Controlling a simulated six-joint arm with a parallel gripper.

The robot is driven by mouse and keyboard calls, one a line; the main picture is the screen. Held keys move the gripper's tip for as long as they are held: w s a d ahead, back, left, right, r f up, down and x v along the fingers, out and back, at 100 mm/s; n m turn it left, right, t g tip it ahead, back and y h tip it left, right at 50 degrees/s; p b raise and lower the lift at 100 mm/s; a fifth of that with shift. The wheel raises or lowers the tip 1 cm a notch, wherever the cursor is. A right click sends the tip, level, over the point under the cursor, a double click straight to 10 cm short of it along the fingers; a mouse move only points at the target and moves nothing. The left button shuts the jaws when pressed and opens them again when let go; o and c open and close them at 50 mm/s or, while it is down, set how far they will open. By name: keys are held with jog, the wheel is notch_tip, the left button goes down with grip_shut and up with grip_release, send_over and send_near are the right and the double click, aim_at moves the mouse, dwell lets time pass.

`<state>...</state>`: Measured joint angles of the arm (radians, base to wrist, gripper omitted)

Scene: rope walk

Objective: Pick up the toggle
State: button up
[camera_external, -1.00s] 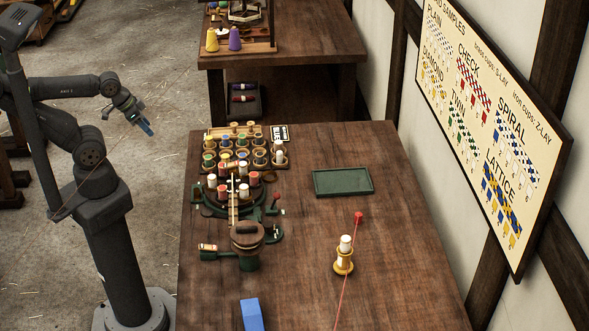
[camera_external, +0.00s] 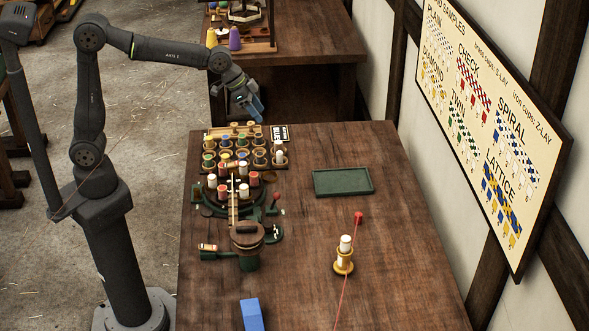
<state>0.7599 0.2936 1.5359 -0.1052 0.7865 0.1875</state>
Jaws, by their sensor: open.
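I cannot tell for certain which small piece is the toggle. A small red knob (camera_external: 359,215) sits at the far end of a thin red cord (camera_external: 346,285) on the right part of the bench. Another red knob (camera_external: 276,197) tops a short lever beside the green braiding machine (camera_external: 204,210). My gripper (camera_external: 256,112) is open, its blue fingers pointing down above the far left edge of the bench, behind the bobbin rack. It appears empty and apart from everything.
A bobbin rack (camera_external: 208,170) with several coloured spools stands at the back left of the wooden bench (camera_external: 310,250). A green tray (camera_external: 342,181) lies right of it. A blue block (camera_external: 251,315) is at the front.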

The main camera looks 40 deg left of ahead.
jog(key=w+d+f+m, duration=0.1)
jog(key=w+d+f, duration=0.15)
jog(key=d, duration=0.45)
jog(key=w+d+f+m, duration=0.1)
jog(key=d+f, duration=0.2)
jog(key=d, duration=0.4)
jog(key=m+g+h, duration=0.1)
send_near(357, 214)
jog(key=x, duration=0.4)
jog(key=shift+s+f, duration=0.25)
jog(key=shift+w+x, duration=0.15)
jog(key=shift+x, duration=1.15)
jog(key=shift+w+x, duration=0.15)
jog(key=shift+x, duration=1.15)
jog(key=shift+r, duration=0.1)
grip_shut()
